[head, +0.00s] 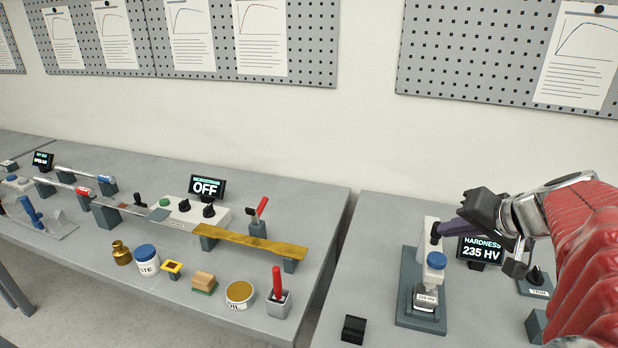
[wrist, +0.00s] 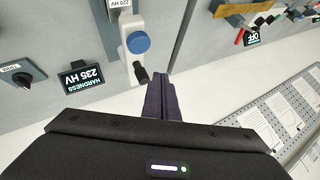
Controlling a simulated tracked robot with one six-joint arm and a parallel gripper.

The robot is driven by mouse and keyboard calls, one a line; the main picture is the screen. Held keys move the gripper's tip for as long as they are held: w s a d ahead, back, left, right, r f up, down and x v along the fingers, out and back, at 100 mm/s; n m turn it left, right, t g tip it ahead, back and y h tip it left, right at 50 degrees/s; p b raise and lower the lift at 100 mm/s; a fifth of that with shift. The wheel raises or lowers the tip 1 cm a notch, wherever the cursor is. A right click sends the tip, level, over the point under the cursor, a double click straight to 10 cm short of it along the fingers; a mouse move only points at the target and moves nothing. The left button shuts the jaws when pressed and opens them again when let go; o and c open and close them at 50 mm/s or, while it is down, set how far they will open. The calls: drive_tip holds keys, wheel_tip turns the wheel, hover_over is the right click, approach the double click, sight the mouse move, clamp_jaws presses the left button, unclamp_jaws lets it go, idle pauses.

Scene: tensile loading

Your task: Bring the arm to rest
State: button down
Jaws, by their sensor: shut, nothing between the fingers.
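My gripper (head: 448,227) is at the right in the head view, on my red-sleeved arm, raised over the right table. Its dark purple fingers are shut together with nothing between them; they also show in the wrist view (wrist: 161,97). The fingertips are close to the black handle of the white hardness tester (head: 431,262); I cannot tell whether they touch it. The tester also shows in the wrist view (wrist: 136,38), with its blue cap. A block labelled 220 HV (head: 426,298) sits under the tester's head.
The hardness display (head: 480,251) reads 235 HV, close behind my gripper. A trim knob box (head: 535,283) stands to its right. A small black block (head: 353,329) lies at the front. The left table (head: 330,205) holds jars, tools and a display (head: 207,187) reading OFF. A gap separates the tables.

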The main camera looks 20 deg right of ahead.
idle(0.3)
drive_tip(key=w+a+f+n+g+y, duration=0.1)
drive_tip(key=w+a+f+n, duration=0.1)
drive_tip(key=a, duration=0.6)
drive_tip(key=s+a+f+n+g, duration=0.1)
drive_tip(key=s+a+f+n, duration=0.1)
drive_tip(key=s+a, duration=0.3)
drive_tip(key=s+a+f+n+g+h, duration=0.1)
drive_tip(key=s+a+n, duration=0.3)
drive_tip(key=a, duration=1)
drive_tip(key=shift+s+a+f+n+g, duration=0.25)
drive_tip(key=shift+s+f+n, duration=0.2)
drive_tip(key=shift+s, duration=0.4)
drive_tip(key=shift+s, duration=0.1)
